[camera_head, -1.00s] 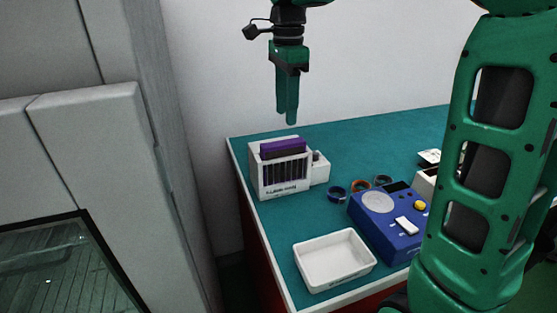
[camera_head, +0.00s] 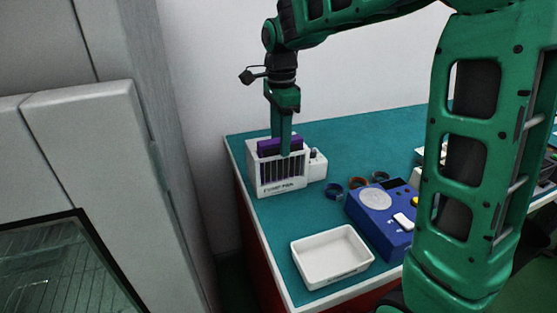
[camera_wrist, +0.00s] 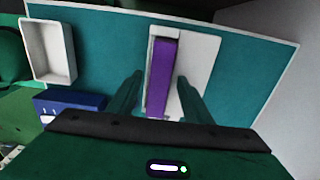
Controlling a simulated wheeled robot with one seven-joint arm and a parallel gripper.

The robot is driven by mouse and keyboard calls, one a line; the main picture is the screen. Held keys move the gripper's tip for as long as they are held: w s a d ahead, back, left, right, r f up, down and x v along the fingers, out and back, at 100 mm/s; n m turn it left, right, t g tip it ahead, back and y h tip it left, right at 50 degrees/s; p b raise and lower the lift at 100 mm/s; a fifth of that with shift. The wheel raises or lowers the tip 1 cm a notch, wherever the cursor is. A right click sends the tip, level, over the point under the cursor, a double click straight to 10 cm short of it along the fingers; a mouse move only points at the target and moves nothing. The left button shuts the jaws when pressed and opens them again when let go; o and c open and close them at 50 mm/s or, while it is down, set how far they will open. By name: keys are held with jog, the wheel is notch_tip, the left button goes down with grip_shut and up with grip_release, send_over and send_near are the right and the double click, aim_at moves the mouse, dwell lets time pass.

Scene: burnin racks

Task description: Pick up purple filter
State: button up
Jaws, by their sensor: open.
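The purple filter (camera_head: 268,146) stands upright in the slotted white holder (camera_head: 280,186) near the table's back left. The filter also shows in the wrist view as a long purple strip (camera_wrist: 162,77). My gripper (camera_head: 281,150) is directly above the holder, pointing down, with its fingertips at about the height of the filter's top. In the wrist view my gripper (camera_wrist: 158,85) is open, with one finger on each side of the filter. No contact with the filter can be made out. The filter's lower part is hidden inside the holder.
A white tray (camera_head: 336,281) lies at the table's front edge. A grey cabinet (camera_head: 95,125) stands left of the table (camera_head: 350,133). Teal surface behind the holder is clear.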

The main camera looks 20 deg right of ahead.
grip_shut()
jog(key=shift+r, duration=0.1)
